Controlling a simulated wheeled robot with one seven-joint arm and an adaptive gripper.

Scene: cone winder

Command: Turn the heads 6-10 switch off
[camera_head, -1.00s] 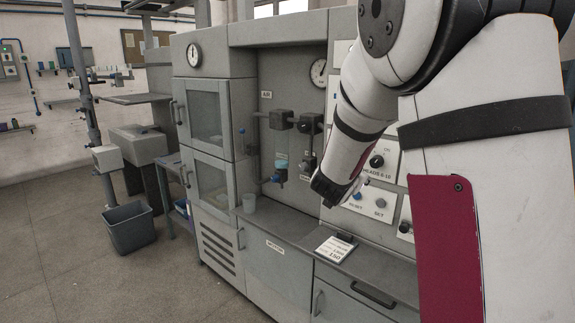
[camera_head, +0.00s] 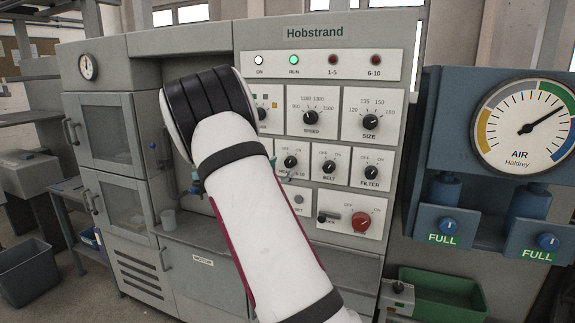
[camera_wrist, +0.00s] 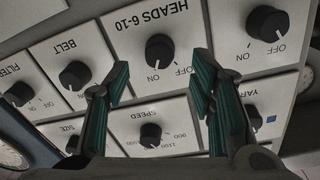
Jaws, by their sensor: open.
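The heads 6-10 switch (camera_wrist: 159,52) is a round black knob on a white plate, seen upside down in the wrist view. Its light mark appears to point toward ON, though it is small. In the head view the same knob (camera_head: 290,161) shows just right of my arm, its label partly covered. My gripper (camera_wrist: 160,78) is open, its two green-padded fingers to either side of the knob's plate in the picture, with nothing between them. I cannot tell how far the fingertips are from the panel.
Neighbouring knobs are belt (camera_head: 329,166), filter (camera_head: 371,171), speed (camera_head: 311,118) and size (camera_head: 370,121). Another ON/OFF knob (camera_wrist: 267,23) is beside the switch. A red knob (camera_head: 361,220) sits lower. Above, the white and green RUN lamps (camera_head: 293,60) are lit; the 6-10 lamp (camera_head: 375,60) looks dark red.

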